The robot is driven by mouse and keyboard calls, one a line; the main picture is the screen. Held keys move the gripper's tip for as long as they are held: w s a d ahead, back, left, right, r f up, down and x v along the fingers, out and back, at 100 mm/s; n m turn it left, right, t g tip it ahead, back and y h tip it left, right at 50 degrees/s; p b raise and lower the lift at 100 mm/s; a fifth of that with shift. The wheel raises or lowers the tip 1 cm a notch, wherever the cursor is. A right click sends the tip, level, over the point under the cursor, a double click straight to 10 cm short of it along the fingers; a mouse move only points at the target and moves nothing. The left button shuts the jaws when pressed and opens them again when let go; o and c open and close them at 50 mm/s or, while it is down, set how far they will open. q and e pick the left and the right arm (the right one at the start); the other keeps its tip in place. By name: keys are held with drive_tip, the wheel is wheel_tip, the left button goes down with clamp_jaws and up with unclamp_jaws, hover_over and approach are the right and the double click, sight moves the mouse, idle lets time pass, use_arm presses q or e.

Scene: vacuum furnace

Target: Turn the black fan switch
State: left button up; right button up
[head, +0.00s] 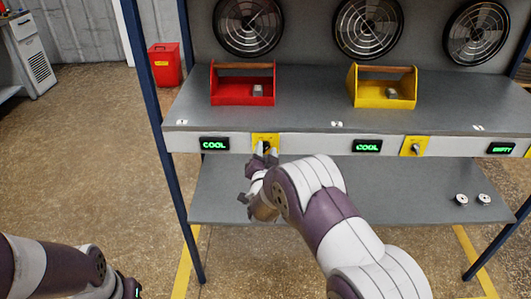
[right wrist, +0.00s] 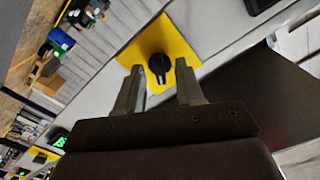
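A black fan switch (right wrist: 158,66) sits on a yellow plate (right wrist: 180,28) in the right wrist view. In the head view the yellow plate (head: 266,138) is on the bench's front panel, right of a green COOL display (head: 214,144), and my gripper covers part of the switch. My right gripper (right wrist: 160,80) is open, its two fingers apart, with the switch showing between and just beyond the fingertips. Whether the fingers touch it I cannot tell. A second black switch (head: 415,148) on a yellow plate is farther right. My left arm shows at the lower left; its fingers are not visible.
A red toolbox (head: 242,95) and a yellow toolbox (head: 404,102) stand on the grey bench (head: 305,112). Several fans (head: 247,26) are above. A lower shelf (head: 400,200) holds two small round parts (head: 461,199). A blue post (head: 160,110) bounds the left; open floor lies beyond.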

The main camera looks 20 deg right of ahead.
clamp_jaws()
drive_tip(key=shift+n, duration=0.3)
drive_tip(key=n, duration=0.5)
drive_tip(key=shift+n, duration=0.3)
drive_tip(key=n+p, duration=0.1)
drive_tip(key=n, duration=0.4)
drive_tip(key=shift+a+n, duration=0.1)
drive_tip(key=shift+n, duration=0.2)
drive_tip(key=shift+f, duration=0.1)
unclamp_jaws()
drive_tip(key=shift+s, duration=0.1)
